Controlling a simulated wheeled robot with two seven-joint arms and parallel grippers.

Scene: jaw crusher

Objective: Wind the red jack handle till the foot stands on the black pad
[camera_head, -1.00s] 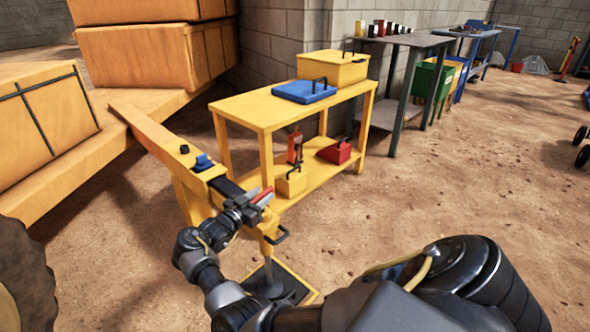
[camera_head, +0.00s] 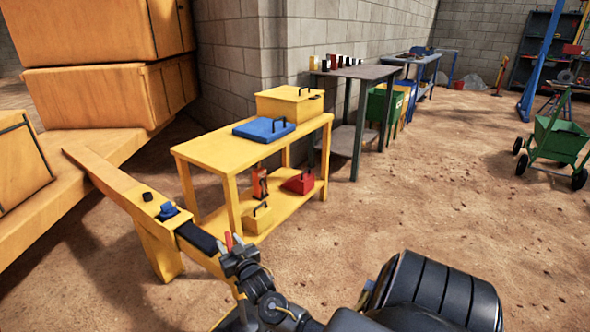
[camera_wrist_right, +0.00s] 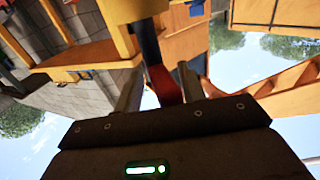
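The red jack handle (camera_head: 229,241) shows as a small red piece at the near end of the yellow drawbar (camera_head: 118,188). My right gripper (camera_head: 231,243) is around it, one finger on each side. In the right wrist view, the red handle (camera_wrist_right: 163,85) stands between the two fingers (camera_wrist_right: 160,82). It lies close to the right finger, with a light gap on the left, so the fingers look open around it. The foot and the black pad are not visible now; my arm and the picture's lower edge cut off that area. My left gripper is not in view.
A yellow bench (camera_head: 190,152) stands just beyond the drawbar, with a blue case (camera_head: 263,130) and yellow box (camera_head: 290,103) on top. A grey table (camera_head: 362,72) stands farther back. A green cart (camera_head: 560,140) is at right. Open dirt ground lies between.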

